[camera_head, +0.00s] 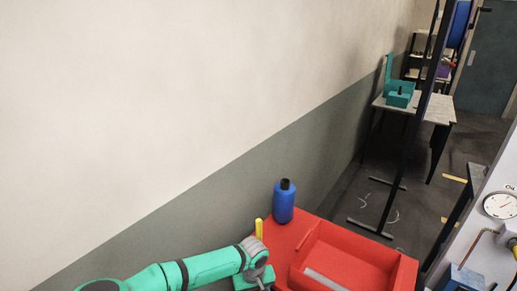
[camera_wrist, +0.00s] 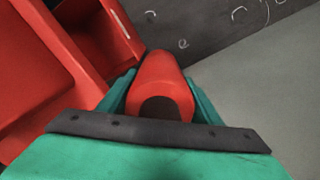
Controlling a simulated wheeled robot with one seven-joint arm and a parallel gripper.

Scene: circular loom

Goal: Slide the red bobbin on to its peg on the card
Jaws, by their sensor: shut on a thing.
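The red bobbin (camera_wrist: 163,82) shows in the wrist view as a red cylinder with a dark round hollow in its near end. My gripper (camera_wrist: 160,88) is shut on it, with one green finger on each side. In the head view my gripper (camera_head: 262,274) is low in the picture, at the left part of the red cart top (camera_head: 291,231). I cannot make out the bobbin in the head view. I cannot identify the card or its peg in either view.
A red open tray (camera_head: 405,273) is on the cart, right of my gripper. A blue bottle (camera_head: 284,202) and a small yellow upright thing (camera_head: 259,228) stand close by. A wall runs behind. A far table (camera_head: 432,106) holds teal boxes (camera_head: 399,95). A gauge panel (camera_head: 499,206) is at right.

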